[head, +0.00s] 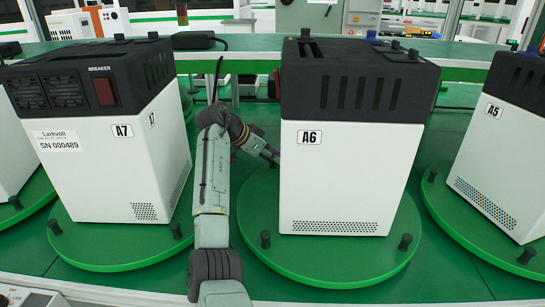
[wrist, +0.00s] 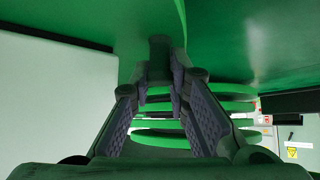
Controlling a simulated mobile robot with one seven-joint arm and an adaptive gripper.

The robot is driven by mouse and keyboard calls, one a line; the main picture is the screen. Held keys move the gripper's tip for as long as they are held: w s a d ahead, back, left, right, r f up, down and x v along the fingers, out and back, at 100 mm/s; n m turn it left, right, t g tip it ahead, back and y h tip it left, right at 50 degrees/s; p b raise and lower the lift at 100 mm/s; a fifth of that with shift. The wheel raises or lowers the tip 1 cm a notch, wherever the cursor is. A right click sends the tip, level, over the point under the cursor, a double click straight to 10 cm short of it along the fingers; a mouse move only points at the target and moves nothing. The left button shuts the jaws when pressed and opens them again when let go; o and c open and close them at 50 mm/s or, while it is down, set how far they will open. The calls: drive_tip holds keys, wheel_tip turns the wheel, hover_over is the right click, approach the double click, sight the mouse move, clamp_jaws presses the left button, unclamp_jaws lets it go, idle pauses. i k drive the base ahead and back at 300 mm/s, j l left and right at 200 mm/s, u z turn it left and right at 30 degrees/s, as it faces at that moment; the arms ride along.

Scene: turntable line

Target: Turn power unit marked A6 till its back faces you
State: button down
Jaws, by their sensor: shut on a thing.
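The power unit A6 (head: 347,170) stands upright on a round green turntable (head: 330,268). It shows a plain white face with the A6 label, a vent grid at the bottom and a slotted black top. My gripper (head: 266,151) reaches behind its left edge; the fingertips are hidden there. In the wrist view my gripper (wrist: 160,80) is shut on a dark peg (wrist: 159,48) standing on a green disc (wrist: 215,40). A pale panel fills the left of that view; I cannot tell for sure whose it is. Two more dark pegs show at the turntable's front.
Unit A7 (head: 110,165), with fan grilles, a breaker switch and a serial label, stands left on its own turntable (head: 120,250). Unit A5 (head: 505,150) stands right on another. A green bench (head: 250,46) with a black adapter (head: 198,41) runs behind.

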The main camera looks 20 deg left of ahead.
sight(337, 262)
drive_tip(key=k+u, duration=0.1)
drive_tip(key=k, duration=0.65)
drive_tip(key=k+l, duration=0.25)
